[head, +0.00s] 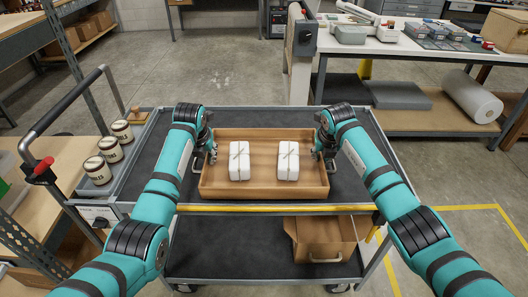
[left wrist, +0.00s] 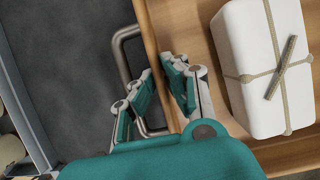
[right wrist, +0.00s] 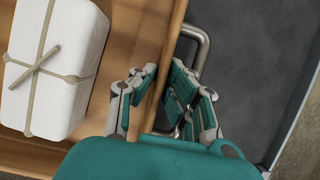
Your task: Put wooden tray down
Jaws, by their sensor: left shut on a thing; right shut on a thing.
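The wooden tray (head: 264,194) is at the trolley's dark upper shelf, level, with two white tied parcels inside, a left parcel (head: 239,160) and a right parcel (head: 287,161). My left gripper (head: 210,150) is shut at the tray's left end; in the left wrist view its fingers (left wrist: 168,85) close around the metal handle and side wall. My right gripper (head: 320,152) is shut at the right end; in the right wrist view its fingers (right wrist: 165,85) straddle the wall beside the metal handle. Whether the tray's underside touches the shelf is hidden.
The trolley's upper shelf (head: 335,185) has bare room around the tray. Several labelled jars (head: 109,147) stand at its left side. A cardboard box (head: 322,240) sits on the lower shelf. A workbench (head: 400,48) with grey boxes stands at the back right.

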